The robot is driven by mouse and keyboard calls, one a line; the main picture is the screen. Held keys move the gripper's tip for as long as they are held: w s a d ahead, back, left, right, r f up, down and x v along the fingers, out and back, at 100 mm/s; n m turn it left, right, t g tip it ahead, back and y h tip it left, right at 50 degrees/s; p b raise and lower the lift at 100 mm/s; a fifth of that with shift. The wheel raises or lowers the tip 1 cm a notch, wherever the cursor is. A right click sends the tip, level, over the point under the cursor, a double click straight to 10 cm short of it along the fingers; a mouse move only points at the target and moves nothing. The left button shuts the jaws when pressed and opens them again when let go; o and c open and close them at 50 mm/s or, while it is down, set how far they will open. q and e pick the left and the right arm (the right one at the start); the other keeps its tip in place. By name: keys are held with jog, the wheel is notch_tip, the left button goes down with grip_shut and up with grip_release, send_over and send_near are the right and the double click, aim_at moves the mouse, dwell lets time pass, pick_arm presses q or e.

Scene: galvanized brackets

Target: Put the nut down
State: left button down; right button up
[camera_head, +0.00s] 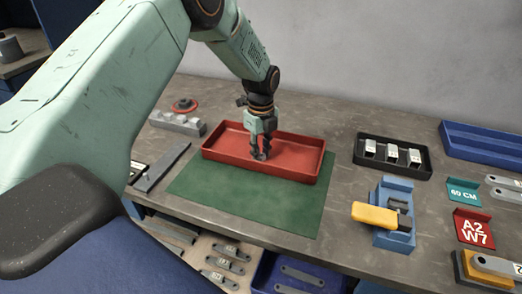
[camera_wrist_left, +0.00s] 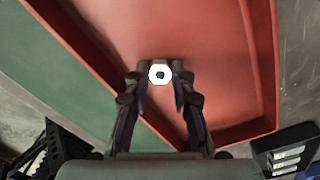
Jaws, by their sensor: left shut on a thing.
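The nut (camera_wrist_left: 159,75) shows in the left wrist view as a small pale ring with a dark hole, between the fingertips. My left gripper (camera_head: 261,155) is shut on it inside the outline of the red tray (camera_head: 310,166). The left gripper also shows in the left wrist view (camera_wrist_left: 160,88), over the tray's red floor. In the head view the nut is too small and too covered by the fingers to make out clearly. I cannot tell whether the nut touches the tray floor. My right gripper is in neither view.
The red tray stands on a green mat (camera_head: 240,208). A black tray with metal blocks (camera_head: 392,155) and a blue fixture with a yellow handle (camera_head: 390,215) are to the right. A grey block piece (camera_head: 178,123) and a flat grey bar (camera_head: 160,166) lie left.

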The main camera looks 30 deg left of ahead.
pick_arm(q)
jog(key=shift+a+f, duration=0.1)
jog(key=shift+f, duration=0.1)
jog(key=c, duration=1.3)
grip_release()
jog(key=shift+s+r, duration=0.1)
jog(key=shift+c, duration=0.2)
jog(key=shift+o, duration=1)
jog(key=shift+r, duration=0.1)
jog(key=shift+r, duration=0.3)
notch_tip(320, 180, up, 12)
jog(key=shift+f+p, duration=0.25)
jog(key=shift+p, duration=0.2)
